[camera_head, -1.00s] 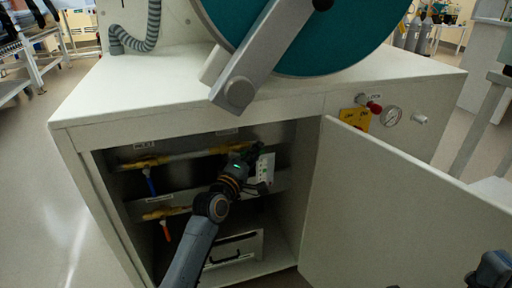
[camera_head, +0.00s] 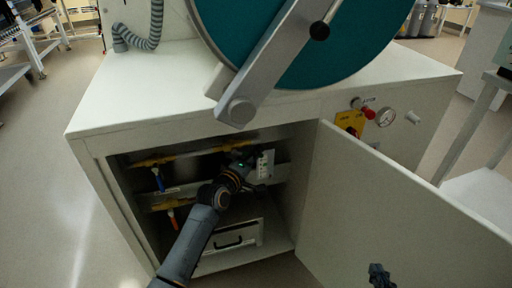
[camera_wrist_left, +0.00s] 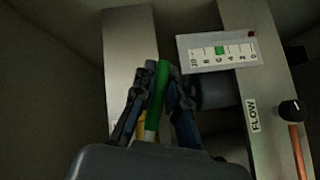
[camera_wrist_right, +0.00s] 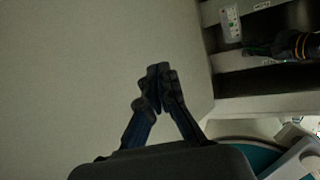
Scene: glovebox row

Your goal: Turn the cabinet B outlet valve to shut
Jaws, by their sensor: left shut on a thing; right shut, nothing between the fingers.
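My left gripper (camera_head: 250,160) reaches into the open lower compartment of the cabinet (camera_head: 104,155). In the left wrist view the left gripper (camera_wrist_left: 160,95) is shut on a green handle (camera_wrist_left: 161,80), which lies between the fingers. A yellow part (camera_wrist_left: 140,124) shows below it. In the head view the green handle is hidden by the gripper. A blue handle (camera_head: 158,180) and an orange handle (camera_head: 172,218) hang from yellow fittings at the left. I cannot read the valve labels. My right gripper (camera_wrist_right: 160,85) is shut and empty; it also shows in the head view (camera_head: 380,275).
A white scale panel (camera_wrist_left: 219,52) with a green mark and a plate marked FLOW (camera_wrist_left: 252,114) are close to my left gripper. A drawer-like box (camera_head: 232,240) sits below the arm.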

